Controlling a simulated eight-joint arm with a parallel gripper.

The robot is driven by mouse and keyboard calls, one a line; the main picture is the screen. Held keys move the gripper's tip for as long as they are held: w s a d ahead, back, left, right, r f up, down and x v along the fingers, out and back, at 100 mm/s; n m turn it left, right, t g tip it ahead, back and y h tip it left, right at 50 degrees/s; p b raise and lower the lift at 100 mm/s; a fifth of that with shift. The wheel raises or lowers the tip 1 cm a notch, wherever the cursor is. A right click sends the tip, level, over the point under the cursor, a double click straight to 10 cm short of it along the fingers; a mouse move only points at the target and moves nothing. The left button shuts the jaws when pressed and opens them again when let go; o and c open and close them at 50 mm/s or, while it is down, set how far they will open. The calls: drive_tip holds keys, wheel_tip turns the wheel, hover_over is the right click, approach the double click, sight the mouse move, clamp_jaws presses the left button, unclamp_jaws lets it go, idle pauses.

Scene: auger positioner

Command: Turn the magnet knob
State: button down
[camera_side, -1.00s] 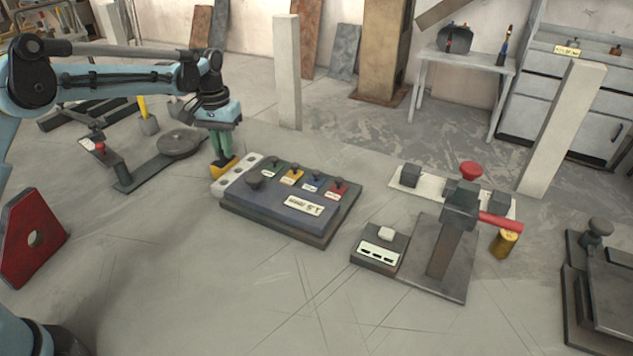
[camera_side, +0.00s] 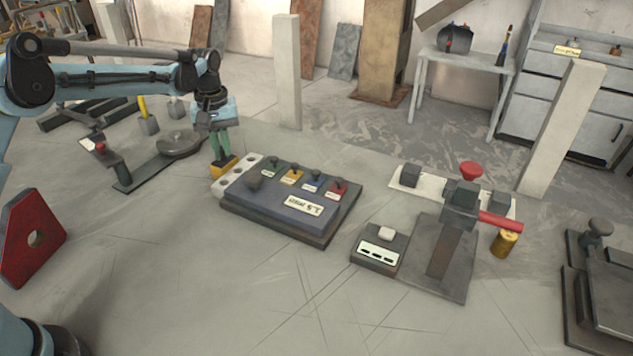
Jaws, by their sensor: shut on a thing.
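My gripper (camera_side: 217,158) points down at the left end of the blue-grey control box (camera_side: 275,203), its greenish fingers shut on a small yellow piece (camera_side: 225,167). The fingers hide the top of this piece, and I cannot tell whether it is the magnet knob. The piece sits at the far left corner of the box, beside a white strip with round holes (camera_side: 236,176).
Several small coloured switches line the box's back edge. A small box with a white button (camera_side: 386,234) and a stand with a red handle (camera_side: 500,222) are to the right. A round-plate stand (camera_side: 180,143) is behind left. The front floor is clear.

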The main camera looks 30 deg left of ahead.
idle(0.3)
drive_tip(key=shift+s+a+n, duration=0.1)
drive_tip(key=shift+n, duration=1.6)
drive_tip(key=shift+s+n, duration=0.1)
drive_tip(key=shift+n, duration=2.1)
drive_tip(key=c, duration=1.1)
unclamp_jaws()
